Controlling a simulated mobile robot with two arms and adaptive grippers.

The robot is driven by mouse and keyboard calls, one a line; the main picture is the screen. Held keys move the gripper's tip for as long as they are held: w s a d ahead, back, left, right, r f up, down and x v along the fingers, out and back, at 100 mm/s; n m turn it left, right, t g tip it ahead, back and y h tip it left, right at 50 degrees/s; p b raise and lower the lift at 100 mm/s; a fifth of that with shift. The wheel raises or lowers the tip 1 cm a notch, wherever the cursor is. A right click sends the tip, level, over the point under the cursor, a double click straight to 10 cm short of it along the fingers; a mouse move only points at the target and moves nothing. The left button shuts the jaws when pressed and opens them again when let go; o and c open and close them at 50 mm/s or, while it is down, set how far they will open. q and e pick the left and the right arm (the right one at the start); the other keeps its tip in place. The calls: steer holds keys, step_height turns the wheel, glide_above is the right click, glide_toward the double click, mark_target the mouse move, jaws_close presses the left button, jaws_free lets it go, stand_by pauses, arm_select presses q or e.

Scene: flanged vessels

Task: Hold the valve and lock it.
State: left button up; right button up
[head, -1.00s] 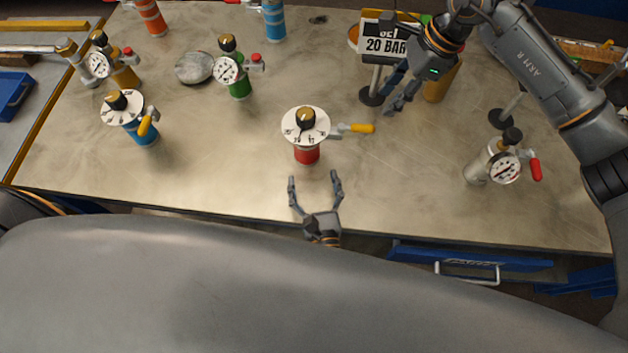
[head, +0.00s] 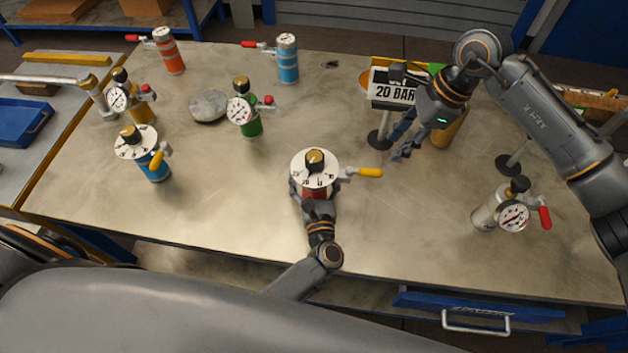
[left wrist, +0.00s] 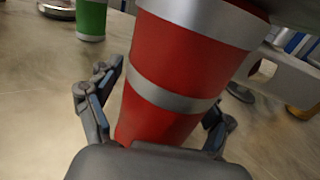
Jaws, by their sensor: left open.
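The red valve (head: 316,171) stands upright near the front middle of the table, with a white numbered dial, a black and gold knob (head: 315,159) and a yellow lever (head: 369,172) pointing right. My left gripper (head: 315,191) is at its front, low under the dial, with its open fingers on either side of the red body. In the left wrist view the red body (left wrist: 178,70) fills the space ahead of the open fingers, with a gap at the left finger. My right gripper (head: 402,146) hangs in front of the "20 BAR" sign (head: 394,92); its finger spacing is unclear.
A blue valve with a yellow lever (head: 151,165) stands to the left. A green gauge vessel (head: 247,120) and a grey disc (head: 209,106) are behind. A silver gauge vessel with a red lever (head: 488,216) stands right. The table's front left is clear.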

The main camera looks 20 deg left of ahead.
arm_select(q)
jaws_close()
stand_by(0.3)
stand_by(1.3)
